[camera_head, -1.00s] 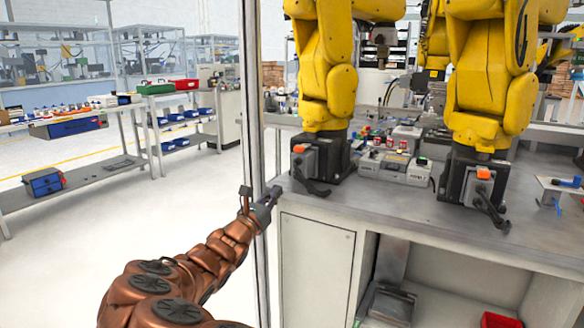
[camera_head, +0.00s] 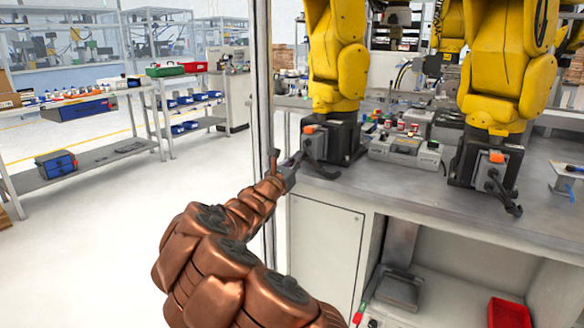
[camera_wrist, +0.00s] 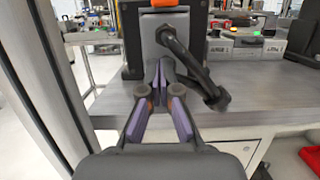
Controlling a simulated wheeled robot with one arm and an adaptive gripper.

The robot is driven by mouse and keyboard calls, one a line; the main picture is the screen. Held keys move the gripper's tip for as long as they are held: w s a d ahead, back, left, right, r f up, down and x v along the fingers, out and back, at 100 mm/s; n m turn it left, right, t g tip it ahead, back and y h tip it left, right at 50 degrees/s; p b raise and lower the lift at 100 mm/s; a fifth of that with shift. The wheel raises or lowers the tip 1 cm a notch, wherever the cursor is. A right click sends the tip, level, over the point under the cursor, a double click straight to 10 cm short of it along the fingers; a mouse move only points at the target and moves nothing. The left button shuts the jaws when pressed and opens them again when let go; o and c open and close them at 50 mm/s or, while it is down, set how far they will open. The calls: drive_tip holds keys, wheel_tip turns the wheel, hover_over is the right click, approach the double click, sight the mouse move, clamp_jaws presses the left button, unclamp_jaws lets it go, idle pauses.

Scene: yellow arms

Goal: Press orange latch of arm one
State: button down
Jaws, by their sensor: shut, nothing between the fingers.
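Two yellow arms stand on black bases on the bench. The left yellow arm (camera_head: 336,60) has an orange latch (camera_head: 309,129) on a grey connector block on its base; the latch also shows at the top of the wrist view (camera_wrist: 165,3). The right yellow arm (camera_head: 497,75) has its own orange latch (camera_head: 496,156). I cannot tell which is arm one. My gripper (camera_head: 297,158) is shut and empty, just in front of the left base. In the wrist view my gripper (camera_wrist: 163,66) points at the grey block, below the orange latch, beside the black cable.
A metal post (camera_head: 263,110) stands close at the left of my gripper. A thick black cable (camera_wrist: 193,68) hangs from the connector. The bench top (camera_head: 400,185) is clear between the two bases near its front edge. A red bin (camera_head: 508,312) is below.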

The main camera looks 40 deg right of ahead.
sight(306, 137)
drive_tip(key=shift+x, duration=1.25)
wheel_tip(306, 137, up, 3)
drive_tip(key=shift+s+a+f, duration=0.1)
drive_tip(key=shift+a+f, duration=0.05)
drive_tip(key=shift+r, duration=0.65)
